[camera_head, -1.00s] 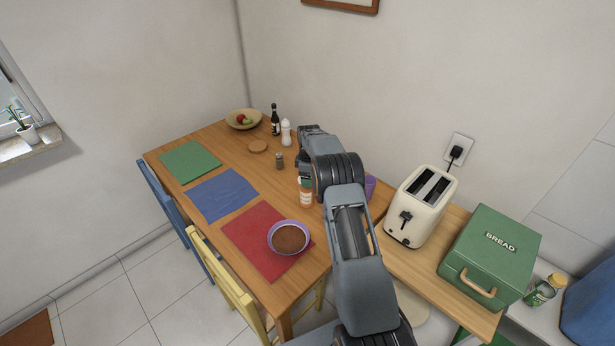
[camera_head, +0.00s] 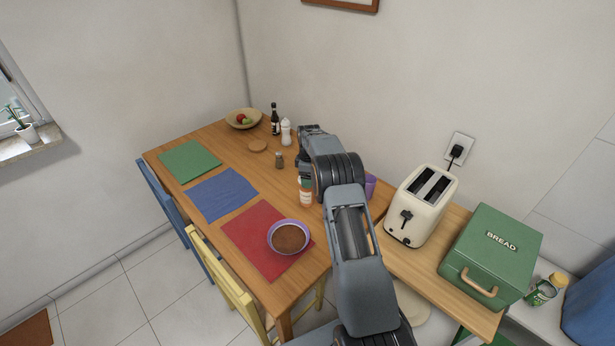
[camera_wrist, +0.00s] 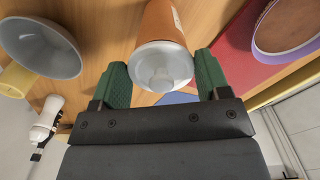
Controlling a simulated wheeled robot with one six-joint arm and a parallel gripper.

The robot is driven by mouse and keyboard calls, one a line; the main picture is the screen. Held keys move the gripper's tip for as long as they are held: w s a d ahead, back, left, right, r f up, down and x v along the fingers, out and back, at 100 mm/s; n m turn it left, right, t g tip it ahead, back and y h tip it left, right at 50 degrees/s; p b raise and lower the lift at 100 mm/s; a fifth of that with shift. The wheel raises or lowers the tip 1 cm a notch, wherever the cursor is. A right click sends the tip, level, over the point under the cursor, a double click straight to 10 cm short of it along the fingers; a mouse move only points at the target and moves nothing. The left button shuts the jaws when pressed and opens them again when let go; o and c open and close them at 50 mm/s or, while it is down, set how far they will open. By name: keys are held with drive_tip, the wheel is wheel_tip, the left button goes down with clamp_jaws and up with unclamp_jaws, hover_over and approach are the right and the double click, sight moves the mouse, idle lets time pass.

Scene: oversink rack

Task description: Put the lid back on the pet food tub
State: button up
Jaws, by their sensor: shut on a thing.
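An orange container (camera_head: 306,196) with a pale label stands upright on the wooden table, just left of my arm. In the wrist view its orange side (camera_wrist: 160,22) and pale round end with a raised middle (camera_wrist: 160,68) lie between my gripper's green fingers (camera_wrist: 161,62). My gripper is shut on this container near its pale end. A purple-rimmed bowl (camera_head: 270,238) with brown contents sits open on the red mat; it also shows in the wrist view (camera_wrist: 262,45). I cannot tell for certain which is the pet food tub. I make out no loose lid.
Green (camera_head: 189,161) and blue (camera_head: 222,195) mats lie left.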

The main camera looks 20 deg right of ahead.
idle(0.3)
drive_tip(key=o, duration=1)
drive_tip(key=shift+c, duration=0.2)
drive_tip(key=shift+r, duration=0.15)
drive_tip(key=shift+r+p, duration=2)
drive_tip(key=shift+r, duration=1.4)
clamp_jaws()
drive_tip(key=shift+f, duration=0.3)
